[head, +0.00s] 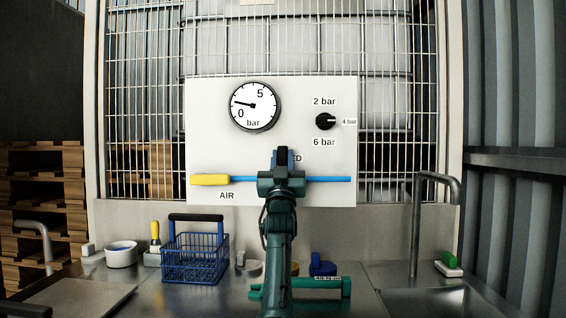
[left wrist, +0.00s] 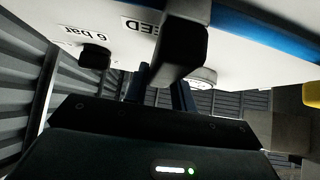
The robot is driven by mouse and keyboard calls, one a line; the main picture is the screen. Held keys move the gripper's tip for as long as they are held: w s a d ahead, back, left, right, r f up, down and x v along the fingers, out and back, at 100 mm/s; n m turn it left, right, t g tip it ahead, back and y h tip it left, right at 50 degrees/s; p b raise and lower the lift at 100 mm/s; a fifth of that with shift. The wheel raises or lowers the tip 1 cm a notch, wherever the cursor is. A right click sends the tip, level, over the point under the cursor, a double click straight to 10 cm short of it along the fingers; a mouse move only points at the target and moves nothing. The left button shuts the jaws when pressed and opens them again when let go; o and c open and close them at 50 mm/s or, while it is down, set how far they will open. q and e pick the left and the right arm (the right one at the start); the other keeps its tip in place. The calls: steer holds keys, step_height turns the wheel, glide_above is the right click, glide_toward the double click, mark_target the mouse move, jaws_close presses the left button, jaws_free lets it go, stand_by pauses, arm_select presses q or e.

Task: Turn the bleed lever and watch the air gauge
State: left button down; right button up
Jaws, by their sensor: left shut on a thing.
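The bleed lever (left wrist: 185,40) shows in the left wrist view as a dark bar in front of the white panel. Its label is half covered, reading "EED". My left gripper (head: 283,160) is shut on it, in front of the blue pipe (head: 328,179). In the head view my gripper hides most of the lever. The round air gauge (head: 253,106) is at the panel's upper left. Its needle points left, a little above the 0 mark and well short of 5. My right gripper is not in view.
A yellow AIR lever (head: 210,179) lies along the pipe's left end. A black selector knob (head: 325,121) points to 4 bar. Below stand a blue wire basket (head: 195,256), a white bowl (head: 121,254) and a tap (head: 417,215) by the sink. Wire mesh surrounds the panel.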

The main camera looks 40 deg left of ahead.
arm_select(q)
steer(key=c, duration=1.2)
jaws_free()
steer(key=shift+o, duration=0.2)
steer(key=b+v, duration=0.1)
steer(key=v, duration=1.2)
